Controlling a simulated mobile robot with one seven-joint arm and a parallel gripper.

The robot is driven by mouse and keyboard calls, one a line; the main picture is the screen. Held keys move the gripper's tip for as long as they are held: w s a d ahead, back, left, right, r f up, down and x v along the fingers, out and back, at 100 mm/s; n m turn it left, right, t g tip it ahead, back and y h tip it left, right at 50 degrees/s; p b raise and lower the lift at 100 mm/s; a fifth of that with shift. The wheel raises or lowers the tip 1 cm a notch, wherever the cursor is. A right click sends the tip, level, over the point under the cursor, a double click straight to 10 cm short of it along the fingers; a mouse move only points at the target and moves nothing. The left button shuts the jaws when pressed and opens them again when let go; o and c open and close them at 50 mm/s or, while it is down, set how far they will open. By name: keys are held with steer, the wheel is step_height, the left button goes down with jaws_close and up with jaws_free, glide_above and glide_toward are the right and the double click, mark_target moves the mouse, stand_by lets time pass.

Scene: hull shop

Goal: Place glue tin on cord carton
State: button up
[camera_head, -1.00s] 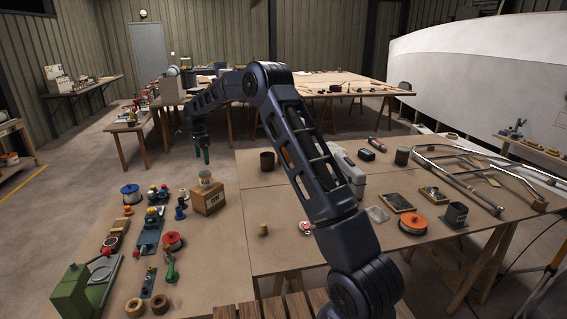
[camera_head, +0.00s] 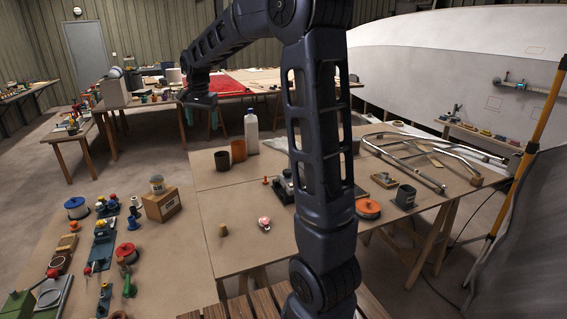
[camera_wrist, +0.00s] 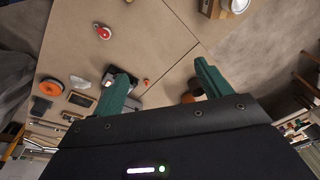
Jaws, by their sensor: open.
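In the head view a small grey tin with a pale label, apparently the glue tin (camera_head: 157,184), appears to rest on top of a brown cardboard box, apparently the cord carton (camera_head: 162,206). The tin stands upright. The wrist view shows the carton (camera_wrist: 209,8) and the tin's round top (camera_wrist: 238,5) at its upper edge, partly cut off. My gripper (camera_head: 199,116) is raised well beyond and above them. Its green fingers are spread, and the wrist view shows nothing between the fingertips (camera_wrist: 161,70).
Left of the carton lie several tools, spools and a green machine (camera_head: 18,305). My arm hides part of that bench. Bare board (camera_head: 205,205) lies right of the carton.

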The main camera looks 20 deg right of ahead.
steer(key=s+d+r+n+t, duration=0.1)
steer(key=s+d+n, duration=0.1)
steer(key=s+d, duration=0.55)
steer(key=s+d+r+n, duration=0.2)
steer(key=s+d, duration=0.2)
steer(key=s, duration=0.7)
steer(key=s+d+f+n, duration=0.1)
steer(key=s+d+f, duration=0.1)
steer(key=s, duration=0.6)
steer(key=s+d+f+n+t, duration=0.1)
steer(key=s+d+f+n, duration=0.1)
steer(key=s+f, duration=0.3)
steer(key=s+d, duration=0.1)
steer(key=s, duration=0.2)
steer(key=shift+d+t, duration=0.2)
steer(key=shift+t, duration=0.1)
